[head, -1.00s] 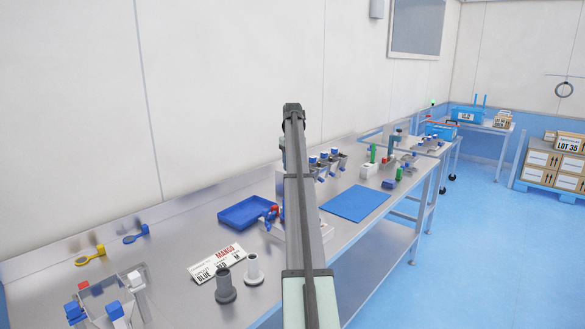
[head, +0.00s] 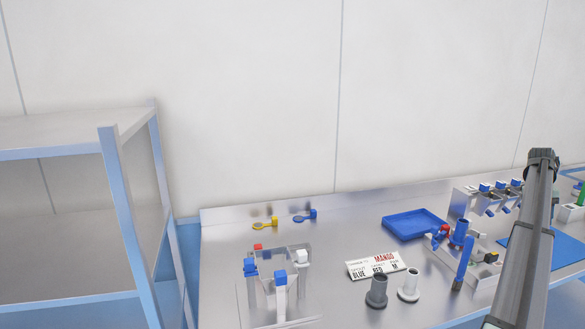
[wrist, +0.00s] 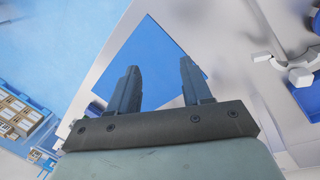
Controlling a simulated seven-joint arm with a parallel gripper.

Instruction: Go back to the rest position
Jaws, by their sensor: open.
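My gripper (wrist: 160,88) is open and empty in the wrist view, its two dark fingers apart above a blue mat (wrist: 160,50) on the metal table. In the head view my arm rises at the right, and its fingers cannot be made out there. The blue mat also shows behind my arm in the head view (head: 565,262). A blue tray (head: 414,224) lies left of my arm, and part of it seems to show at the upper right of the wrist view.
A label card (head: 376,265) lies near a dark cup (head: 377,291) and a light cup (head: 409,286). A clear stand with blue-topped parts (head: 281,277) is at the table's left. Yellow (head: 265,223) and blue (head: 305,217) scoops lie behind. A shelf rack (head: 110,140) stands far left.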

